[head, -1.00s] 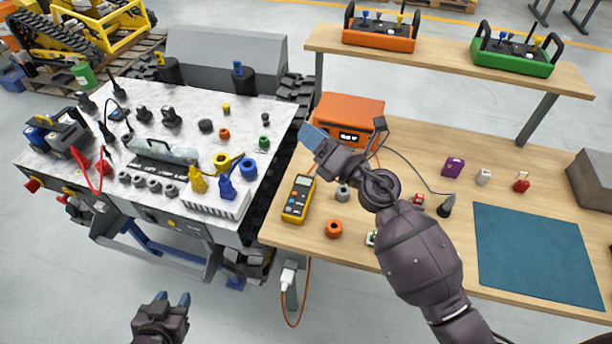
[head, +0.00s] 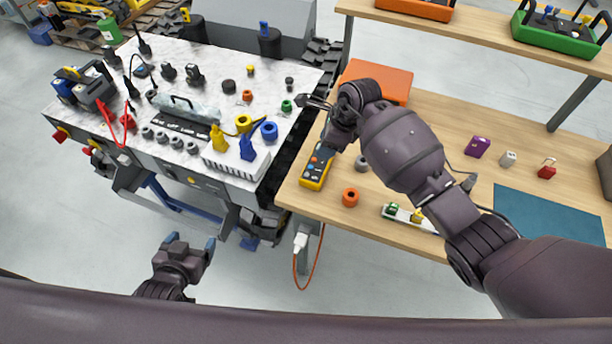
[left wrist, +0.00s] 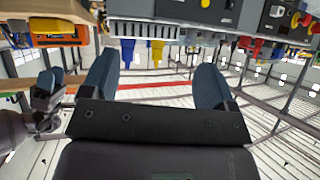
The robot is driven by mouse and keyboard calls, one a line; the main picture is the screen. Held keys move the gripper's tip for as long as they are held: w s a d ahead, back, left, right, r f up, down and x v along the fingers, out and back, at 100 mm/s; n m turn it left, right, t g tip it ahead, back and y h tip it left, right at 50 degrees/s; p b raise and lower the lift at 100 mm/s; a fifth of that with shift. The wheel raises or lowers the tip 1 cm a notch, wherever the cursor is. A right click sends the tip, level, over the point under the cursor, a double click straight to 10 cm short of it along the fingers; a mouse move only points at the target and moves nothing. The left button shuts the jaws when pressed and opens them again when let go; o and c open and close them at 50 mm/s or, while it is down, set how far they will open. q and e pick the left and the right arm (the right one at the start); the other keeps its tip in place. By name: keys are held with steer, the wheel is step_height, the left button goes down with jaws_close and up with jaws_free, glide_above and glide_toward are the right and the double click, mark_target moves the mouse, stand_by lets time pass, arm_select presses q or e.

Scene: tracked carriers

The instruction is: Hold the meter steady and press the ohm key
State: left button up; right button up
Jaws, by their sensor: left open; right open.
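The yellow meter (head: 318,166) with a dark face lies on the wooden table near its left edge in the head view. My right gripper (head: 322,116) is over the far end of the meter and hides that part. Its fingers look apart, and I cannot tell whether they touch the meter. The ohm key cannot be picked out at this size. My left gripper (head: 191,241) is open and empty, low in front of the gap between cart and table. Its two blue fingers stand wide apart in the left wrist view (left wrist: 155,82).
An orange ring (head: 351,197) and a grey ring (head: 362,162) sit close to the meter. An orange box (head: 378,80) stands behind it. The marble-topped cart (head: 215,70) at left carries many parts. A teal mat (head: 545,220) lies at right. An orange cable (head: 310,262) hangs below the table.

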arm_select(q)
steer(key=shift+o, duration=1.1)
steer(key=w+d+r+m+t+h, duration=0.1)
steer(key=w+d+r, duration=0.1)
steer(key=w+d, duration=0.2)
steer(key=shift+w+d+r, duration=0.15)
steer(key=shift+w+r, duration=0.1)
steer(key=shift+w, duration=0.4)
steer(key=w+d+r+m+h, duration=0.1)
steer(key=w+d+m+h, duration=0.1)
steer(key=w+d+m, duration=0.3)
steer(key=m+h, duration=0.1)
steer(key=m, duration=3.1)
glide_toward(308, 183)
steer(key=shift+x, duration=4.85)
steer(key=c, duration=1.2)
arm_select(e)
jaws_close()
